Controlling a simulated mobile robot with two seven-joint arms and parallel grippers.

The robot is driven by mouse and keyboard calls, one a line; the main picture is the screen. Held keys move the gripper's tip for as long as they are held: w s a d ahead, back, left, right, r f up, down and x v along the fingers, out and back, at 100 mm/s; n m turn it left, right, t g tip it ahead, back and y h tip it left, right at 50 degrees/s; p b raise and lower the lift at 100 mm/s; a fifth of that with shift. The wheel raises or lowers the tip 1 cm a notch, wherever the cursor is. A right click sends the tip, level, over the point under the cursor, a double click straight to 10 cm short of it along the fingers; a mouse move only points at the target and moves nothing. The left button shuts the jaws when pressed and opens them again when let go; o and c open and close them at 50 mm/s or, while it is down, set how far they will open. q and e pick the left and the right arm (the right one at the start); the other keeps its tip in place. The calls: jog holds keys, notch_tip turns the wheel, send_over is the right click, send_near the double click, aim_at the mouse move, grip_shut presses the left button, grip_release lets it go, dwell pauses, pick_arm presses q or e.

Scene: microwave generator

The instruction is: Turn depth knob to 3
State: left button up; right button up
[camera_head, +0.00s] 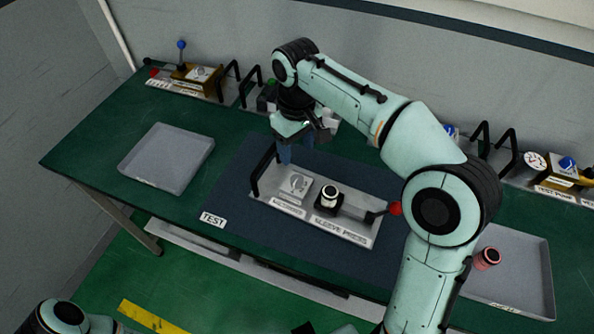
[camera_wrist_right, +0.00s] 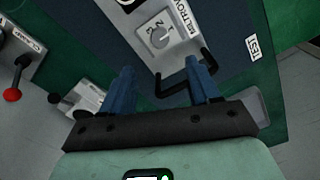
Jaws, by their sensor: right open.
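The depth knob is a grey dial with numbers around it (camera_head: 295,184) on the left part of a metal plate (camera_head: 343,231) on the dark blue mat. The knob also shows in the right wrist view (camera_wrist_right: 160,38), near the top, with marks beside it. Its exact setting is too small to tell. My right gripper (camera_head: 285,153) is open, with blue fingers pointing down, above the plate's back left end and apart from the knob. In the right wrist view the fingers (camera_wrist_right: 162,85) are spread, with a black handle showing between them. My left gripper is out of view.
The plate also bears a black handle (camera_head: 257,176), a press with a white-topped part (camera_head: 329,194) and a red-knobbed lever (camera_head: 395,208). Grey trays stand left (camera_head: 167,158) and right (camera_head: 512,268). A red cylinder (camera_head: 487,258) is at the right tray. Other panels line the wall.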

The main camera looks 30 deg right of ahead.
aim_at(297, 179)
pick_arm(q)
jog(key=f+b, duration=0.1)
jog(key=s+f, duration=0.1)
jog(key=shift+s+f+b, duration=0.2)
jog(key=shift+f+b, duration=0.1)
jog(key=shift+b, duration=0.1)
pick_arm(e)
notch_tip(297, 179, down, 11)
jog(key=shift+f, duration=0.2)
jog(key=c, duration=1)
